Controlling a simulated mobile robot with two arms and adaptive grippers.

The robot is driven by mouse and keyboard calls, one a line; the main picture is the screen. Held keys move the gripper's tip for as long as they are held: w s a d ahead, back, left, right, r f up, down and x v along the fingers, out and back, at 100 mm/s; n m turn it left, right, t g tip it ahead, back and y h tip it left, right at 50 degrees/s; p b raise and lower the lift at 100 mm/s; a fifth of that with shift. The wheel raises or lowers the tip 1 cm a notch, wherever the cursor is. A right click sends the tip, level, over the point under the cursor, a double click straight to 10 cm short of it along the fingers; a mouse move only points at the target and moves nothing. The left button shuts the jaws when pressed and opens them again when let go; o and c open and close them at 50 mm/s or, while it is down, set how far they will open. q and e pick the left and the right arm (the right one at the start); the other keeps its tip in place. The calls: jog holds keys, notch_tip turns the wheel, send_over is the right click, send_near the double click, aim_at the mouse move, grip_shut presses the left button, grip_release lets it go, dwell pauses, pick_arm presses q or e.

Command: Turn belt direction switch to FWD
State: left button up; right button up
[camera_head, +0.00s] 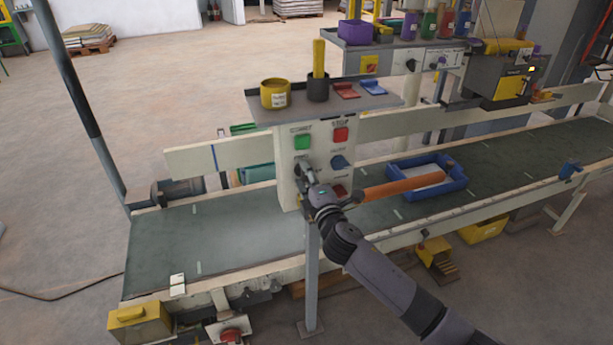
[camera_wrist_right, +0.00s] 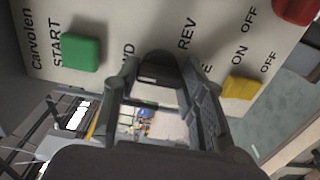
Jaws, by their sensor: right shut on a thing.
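The control panel (camera_head: 292,168) is a cream box above the near side of the conveyor. In the right wrist view, a dark switch knob (camera_wrist_right: 158,68) sits between a partly hidden label ending in "WD" and the label "REV". My right gripper (camera_head: 304,172) is at the panel's left side below the green button, its fingers shut around this knob. Where the knob points is hard to tell. My left gripper is not in view.
A yellow switch (camera_wrist_right: 240,88) marked ON and OFF is close beside the gripper. An orange bar (camera_head: 400,186) and a blue tray (camera_head: 430,188) are right of the panel. A shelf (camera_head: 300,112) with cups is above. The belt (camera_head: 240,235) is clear at left.

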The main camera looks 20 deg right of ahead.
jog(key=o, duration=1.2)
jog(key=shift+c, duration=0.2)
jog(key=shift+s, duration=0.1)
jog(key=s, duration=1.2)
jog(key=shift+d, duration=0.15)
jog(key=shift+w, duration=0.1)
